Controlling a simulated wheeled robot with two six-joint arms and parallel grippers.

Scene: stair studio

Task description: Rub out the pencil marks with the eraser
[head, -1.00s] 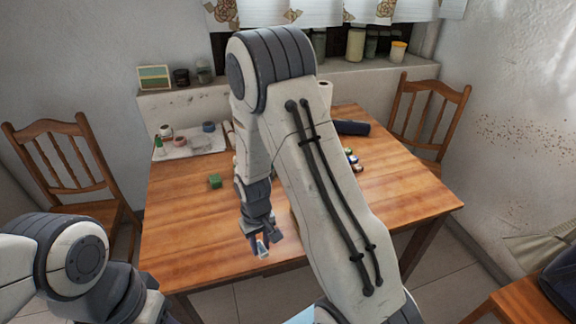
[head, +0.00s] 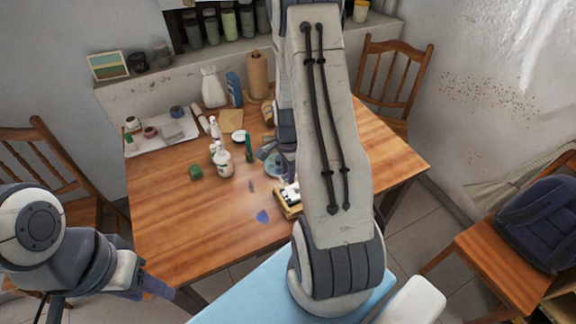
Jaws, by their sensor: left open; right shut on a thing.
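Two small blue-violet patches lie flat on the wooden table (head: 190,225): a larger patch (head: 263,216) near the front and a fainter patch (head: 251,186) behind it. I cannot tell for sure that they are the pencil marks. My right gripper (head: 289,178) points down over the table just right of the patches, partly hidden by my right arm. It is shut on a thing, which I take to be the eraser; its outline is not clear. A white-and-black thing on a yellowish block (head: 287,210) shows just below. My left gripper (head: 160,288) is open, low at the table's front left, off the top.
A tray (head: 150,142) with small jars is at the back left. The table's front left is clear. Chairs stand on both sides.

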